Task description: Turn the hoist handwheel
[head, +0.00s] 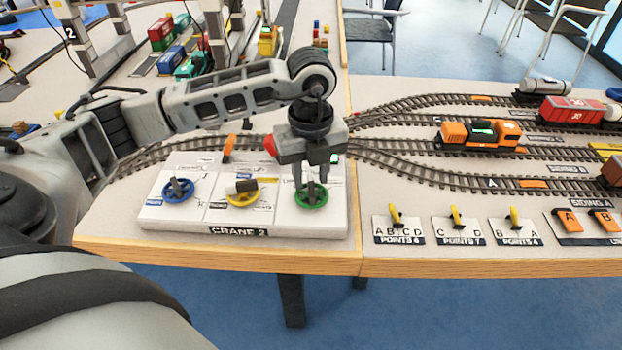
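A white control panel (158,213) marked CRANE 2 lies at the table's front edge. The small labels are too blurred to tell which wheel is the hoist. My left gripper (311,178) points down over the green handwheel. Its two fingers stand apart, with a gap between them, one toward each side of the wheel's centre. I cannot tell whether they touch the wheel. My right gripper is not in view.
An orange lever (228,148) stands at the panel's back edge. Model tracks with an orange locomotive (480,136) and a red wagon (572,111) run to the right. Yellow points levers (455,217) line the front right. Crane legs and containers stand at the back left.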

